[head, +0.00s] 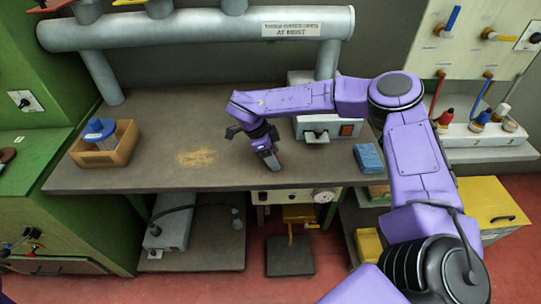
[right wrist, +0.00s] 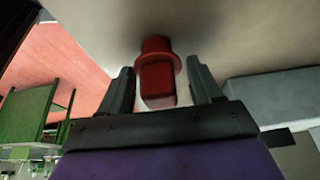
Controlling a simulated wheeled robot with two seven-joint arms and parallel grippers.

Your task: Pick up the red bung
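The red bung (right wrist: 157,78) shows in the right wrist view, with a wide round flange at its far end and a narrower body towards me. My right gripper (right wrist: 160,88) is open, with one finger on each side of the bung's body and a gap showing on both sides. In the head view my right gripper (head: 268,158) points down at the worktop (head: 225,176) near its front edge. I cannot make out the bung there; the gripper seems to hide it. My left gripper is not in view.
A wooden box (head: 117,155) with a blue-lidded jar (head: 100,132) stands at the left. A blue sponge-like block (head: 368,158) lies right of the gripper, near a pale device (head: 309,128) with a red switch. A thick pipe (head: 190,32) runs above the back.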

